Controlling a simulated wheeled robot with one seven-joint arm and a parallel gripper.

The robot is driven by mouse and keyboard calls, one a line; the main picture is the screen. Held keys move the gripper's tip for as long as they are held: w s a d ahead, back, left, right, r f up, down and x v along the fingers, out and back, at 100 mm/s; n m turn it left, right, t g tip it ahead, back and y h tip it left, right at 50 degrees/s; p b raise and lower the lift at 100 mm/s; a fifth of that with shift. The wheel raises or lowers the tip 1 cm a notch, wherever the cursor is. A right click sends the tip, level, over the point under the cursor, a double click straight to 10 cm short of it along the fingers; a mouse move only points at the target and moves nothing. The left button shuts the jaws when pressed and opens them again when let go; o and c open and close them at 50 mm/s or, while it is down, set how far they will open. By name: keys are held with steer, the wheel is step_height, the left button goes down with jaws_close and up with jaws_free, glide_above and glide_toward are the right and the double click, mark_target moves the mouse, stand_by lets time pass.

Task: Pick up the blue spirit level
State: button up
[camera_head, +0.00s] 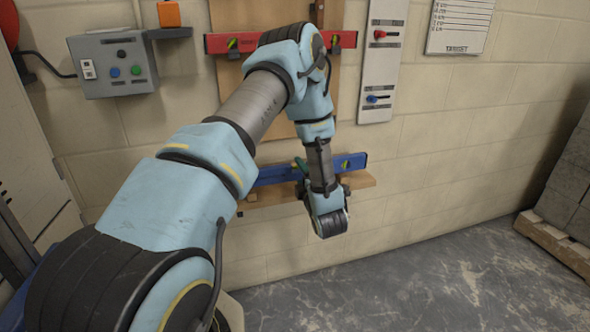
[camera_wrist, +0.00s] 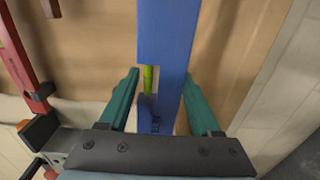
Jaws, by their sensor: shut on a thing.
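The blue spirit level (camera_head: 353,162) lies lengthwise along the wall at a narrow wooden shelf (camera_head: 361,181). My arm hides its middle in the head view. In the wrist view the blue level (camera_wrist: 166,30) runs up between the two green fingers of my gripper (camera_wrist: 160,78), with a yellow-green vial showing near them. My gripper (camera_head: 302,165) is shut on the level. I cannot tell whether the level touches the shelf or is slightly clear of it.
A red spirit level (camera_head: 218,43) is on the wooden board above. A grey control box (camera_head: 113,63) is on the wall at left. A pale panel with red and blue switches (camera_head: 380,62) is right of the board. Stacked blocks on a pallet (camera_head: 555,243) stand far right. The floor below is clear.

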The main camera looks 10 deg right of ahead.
steer(key=shift+s+d+b, duration=0.15)
steer(key=shift+s, duration=0.95)
steer(key=shift+s+d+b, duration=0.15)
steer(key=shift+s, duration=0.95)
